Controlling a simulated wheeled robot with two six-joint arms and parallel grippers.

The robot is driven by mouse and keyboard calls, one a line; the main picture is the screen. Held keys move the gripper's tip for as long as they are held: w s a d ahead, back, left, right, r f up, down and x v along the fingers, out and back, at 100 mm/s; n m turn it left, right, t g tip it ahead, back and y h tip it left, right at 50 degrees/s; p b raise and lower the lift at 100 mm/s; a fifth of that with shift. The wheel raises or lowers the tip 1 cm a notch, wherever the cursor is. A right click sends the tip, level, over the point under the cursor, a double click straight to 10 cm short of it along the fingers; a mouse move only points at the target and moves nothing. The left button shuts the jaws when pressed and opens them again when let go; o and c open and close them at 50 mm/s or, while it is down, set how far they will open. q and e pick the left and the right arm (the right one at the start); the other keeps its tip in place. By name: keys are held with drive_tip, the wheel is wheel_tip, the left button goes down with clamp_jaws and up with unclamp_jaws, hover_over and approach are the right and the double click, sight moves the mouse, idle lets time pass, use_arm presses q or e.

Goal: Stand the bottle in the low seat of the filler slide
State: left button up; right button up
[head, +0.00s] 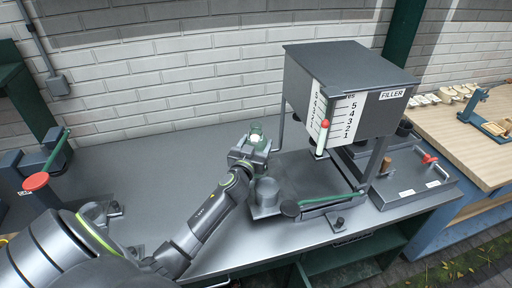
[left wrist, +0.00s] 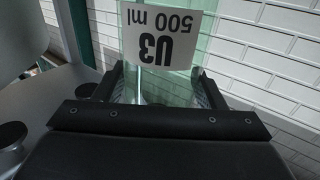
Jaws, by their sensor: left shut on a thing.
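The green glass bottle (head: 257,131) is in my left gripper (head: 249,150), above the bench and left of the filler (head: 345,85). In the left wrist view the clear green bottle (left wrist: 205,75) stands between the fingers (left wrist: 155,95), with a white label reading "U3 500 ml" upside down in the picture. A grey round cup-like seat on a plate (head: 266,196) lies in front of the filler, just right of my left forearm; it looks like the low seat of the slide. The bottle is apart from it. The bottle's lower part is hidden by the gripper. My right gripper is not in view.
The filler's numbered scale (head: 334,118) has a red marker. A red-handled fixture (head: 428,160) stands at right. The bench (head: 150,170) is clear at centre left.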

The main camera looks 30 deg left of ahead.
use_arm(q)
drive_tip(key=shift+f, duration=0.3)
drive_tip(key=shift+f, duration=0.15)
drive_tip(key=o, duration=1.2)
drive_tip(key=shift+s+d, duration=0.1)
drive_tip(key=shift+s, duration=0.15)
drive_tip(key=b+v, duration=0.2)
drive_tip(key=v, duration=0.9)
drive_tip(key=shift+s, duration=0.25)
drive_tip(key=shift+d, duration=0.1)
